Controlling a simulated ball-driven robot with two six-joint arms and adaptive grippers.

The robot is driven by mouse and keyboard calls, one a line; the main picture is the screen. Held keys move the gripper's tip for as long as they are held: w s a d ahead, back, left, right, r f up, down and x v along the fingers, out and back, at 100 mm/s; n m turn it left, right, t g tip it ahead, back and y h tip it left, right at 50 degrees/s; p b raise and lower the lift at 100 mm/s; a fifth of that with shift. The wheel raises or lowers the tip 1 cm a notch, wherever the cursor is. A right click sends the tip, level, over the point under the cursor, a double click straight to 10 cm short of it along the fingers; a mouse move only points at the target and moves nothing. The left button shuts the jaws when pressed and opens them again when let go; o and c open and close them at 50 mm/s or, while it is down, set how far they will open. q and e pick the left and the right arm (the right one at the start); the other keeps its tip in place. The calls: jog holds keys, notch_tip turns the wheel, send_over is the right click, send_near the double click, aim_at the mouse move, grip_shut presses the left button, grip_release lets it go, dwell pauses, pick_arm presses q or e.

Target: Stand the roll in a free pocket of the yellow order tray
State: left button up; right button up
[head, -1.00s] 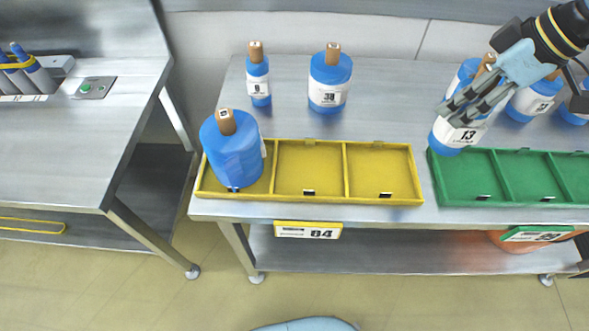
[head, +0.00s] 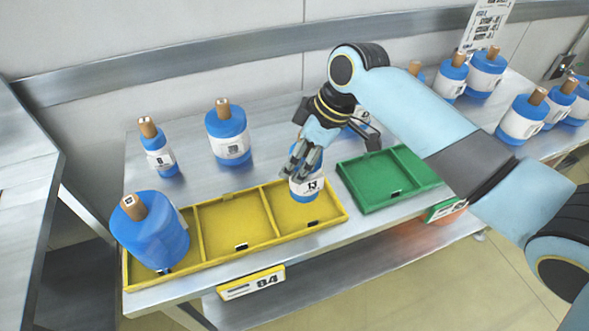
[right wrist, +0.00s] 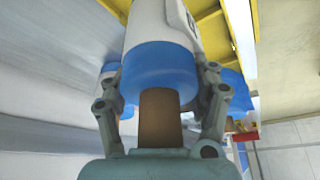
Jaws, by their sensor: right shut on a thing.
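The roll (head: 307,188), blue and white with a label reading 13, is upright at the right pocket of the yellow order tray (head: 200,264) in the head view. My right gripper (head: 301,166) is shut on its brown core end (right wrist: 160,118), with the roll (right wrist: 160,55) hanging from the fingers in the right wrist view. I cannot tell whether its bottom touches the pocket floor. A large blue roll (head: 155,240) stands in the tray's left pocket. The middle pocket (head: 236,222) is empty. My left gripper is not in view.
A green tray (head: 372,187) stands just right of the yellow one. Two rolls (head: 159,152) (head: 228,137) stand behind the yellow tray. Several more rolls (head: 522,118) stand at the far right. A second metal table (head: 22,200) is at the left.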

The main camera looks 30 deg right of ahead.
aim_at(295, 171)
jog(key=f, duration=0.3)
jog(key=shift+w+a+f, duration=0.15)
jog(key=shift+a+f, duration=0.1)
jog(key=shift+f, duration=0.45)
jog(key=shift+f, duration=0.15)
jog(key=o, duration=1.5)
jog(key=v, duration=1.2)
jog(key=shift+w, duration=0.1)
jog(key=shift+a, duration=0.1)
